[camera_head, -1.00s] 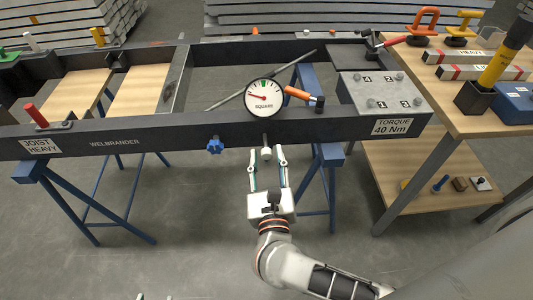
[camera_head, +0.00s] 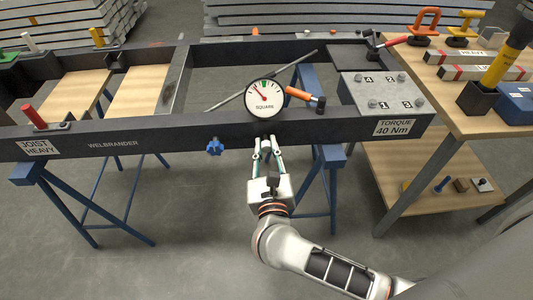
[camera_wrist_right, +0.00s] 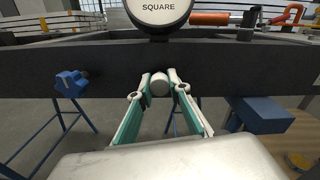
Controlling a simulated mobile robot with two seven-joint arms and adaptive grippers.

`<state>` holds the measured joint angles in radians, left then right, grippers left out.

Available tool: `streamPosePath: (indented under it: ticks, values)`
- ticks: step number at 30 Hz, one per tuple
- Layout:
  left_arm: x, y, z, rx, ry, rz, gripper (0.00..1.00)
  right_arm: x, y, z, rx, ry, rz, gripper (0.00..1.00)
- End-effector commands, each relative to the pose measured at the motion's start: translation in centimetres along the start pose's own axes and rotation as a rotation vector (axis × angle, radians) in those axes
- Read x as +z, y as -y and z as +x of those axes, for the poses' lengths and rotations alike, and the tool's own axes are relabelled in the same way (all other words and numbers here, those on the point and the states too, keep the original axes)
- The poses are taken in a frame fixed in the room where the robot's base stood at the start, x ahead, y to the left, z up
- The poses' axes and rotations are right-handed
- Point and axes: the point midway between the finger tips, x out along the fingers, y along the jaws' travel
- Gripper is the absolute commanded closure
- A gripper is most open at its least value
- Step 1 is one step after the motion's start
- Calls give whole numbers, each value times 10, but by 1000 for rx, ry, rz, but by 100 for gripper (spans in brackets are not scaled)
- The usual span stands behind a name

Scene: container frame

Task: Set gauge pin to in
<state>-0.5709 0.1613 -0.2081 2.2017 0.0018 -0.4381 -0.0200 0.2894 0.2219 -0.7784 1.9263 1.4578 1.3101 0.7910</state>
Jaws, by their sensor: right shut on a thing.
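The round white gauge marked SQUARE (camera_head: 264,98) stands at the front beam of the dark frame (camera_head: 180,138), and its red needle points up and to the left. The gauge pin (camera_wrist_right: 159,84) is a pale round knob on the face of the beam, just below the gauge. My right gripper (camera_head: 267,142) reaches up to the beam from below and is shut on the pin. In the wrist view its fingertips (camera_wrist_right: 160,86) sit on both sides of the knob. The fingers hide most of the pin in the head view. My left gripper is out of view.
A blue star knob (camera_head: 215,146) is on the beam left of the pin. An orange-handled hammer (camera_head: 303,96) lies right of the gauge. Blue trestles (camera_head: 325,185) stand below the frame. A wooden workbench (camera_head: 460,120) is at the right. The floor in front is clear.

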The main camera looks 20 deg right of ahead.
Motion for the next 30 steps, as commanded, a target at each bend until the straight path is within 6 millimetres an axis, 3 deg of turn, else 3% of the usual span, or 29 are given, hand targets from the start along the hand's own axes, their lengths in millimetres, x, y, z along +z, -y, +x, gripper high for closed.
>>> streamPosePath:
  ticks: [7,8,9,22,30]
  values:
    - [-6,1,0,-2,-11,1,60,0,0,1,0,0,0,100]
    - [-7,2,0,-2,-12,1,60,0,0,1,0,0,0,75]
    - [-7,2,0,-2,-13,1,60,0,0,1,0,0,0,64]
    - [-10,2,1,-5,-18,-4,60,0,0,-5,1,-1,0,64]
    - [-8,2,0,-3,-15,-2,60,-2,-1,-51,2,-6,1,64]
